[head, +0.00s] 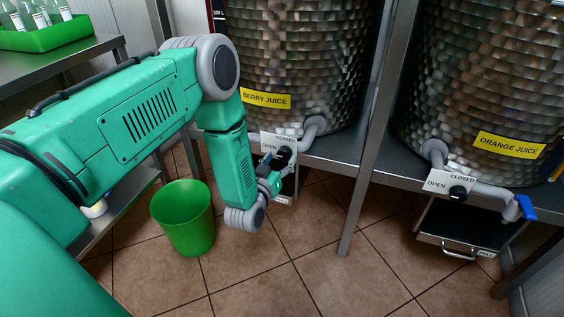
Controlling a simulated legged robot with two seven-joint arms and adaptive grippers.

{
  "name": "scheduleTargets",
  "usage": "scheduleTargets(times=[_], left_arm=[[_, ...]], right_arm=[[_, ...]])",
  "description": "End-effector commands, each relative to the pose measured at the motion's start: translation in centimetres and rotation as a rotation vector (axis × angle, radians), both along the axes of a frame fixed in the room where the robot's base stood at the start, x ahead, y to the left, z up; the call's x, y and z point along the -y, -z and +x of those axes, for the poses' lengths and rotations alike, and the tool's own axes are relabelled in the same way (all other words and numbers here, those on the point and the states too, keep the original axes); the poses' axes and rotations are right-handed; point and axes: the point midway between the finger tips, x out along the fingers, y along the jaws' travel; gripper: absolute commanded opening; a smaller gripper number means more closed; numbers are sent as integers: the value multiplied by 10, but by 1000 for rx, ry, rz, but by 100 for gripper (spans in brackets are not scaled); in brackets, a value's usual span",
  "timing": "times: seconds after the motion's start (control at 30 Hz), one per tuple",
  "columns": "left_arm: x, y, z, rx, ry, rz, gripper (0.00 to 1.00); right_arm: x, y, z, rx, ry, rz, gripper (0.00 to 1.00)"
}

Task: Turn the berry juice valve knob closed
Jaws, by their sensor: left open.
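The berry juice tank (300,60) is a dimpled steel vessel with a yellow BERRY JUICE label (265,98). Its grey outlet pipe (314,130) runs down to a white plate (284,138) marked CLOSED and OPEN. My left arm comes in from the left, and its open left gripper (283,158) is at the lower part of this plate. Dark gripper parts cover the valve knob, so its setting is hidden. I cannot tell whether the fingers are around the knob or touching it. My right gripper is not in view.
A green bin (184,222) stands on the tiled floor below my left arm. To the right is the orange juice tank (490,80), with its own plate (436,182), black knob (458,192) and blue lever (526,207). A steel post (372,130) stands between the tanks.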

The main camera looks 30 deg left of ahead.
Motion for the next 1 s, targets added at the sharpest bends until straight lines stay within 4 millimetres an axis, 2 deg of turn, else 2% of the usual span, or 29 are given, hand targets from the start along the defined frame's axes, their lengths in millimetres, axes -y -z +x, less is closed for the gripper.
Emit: scheduleTargets(times=[0.13, 0.43, 0.57, 0.6, 1.0], left_arm=[[-1, 0, 10, 0, 0, 1, 56], [-2, 0, 11, -1, 0, 0, 56], [-2, 0, 11, -1, 1, 0, 10], [-2, 0, 11, -1, 1, 0, 7], [-2, -1, 11, -15, 2, 54, 7]], right_arm=[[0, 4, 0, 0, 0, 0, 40], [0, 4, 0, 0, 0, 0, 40], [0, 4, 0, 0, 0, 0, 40], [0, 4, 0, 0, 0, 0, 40], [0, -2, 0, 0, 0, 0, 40]])
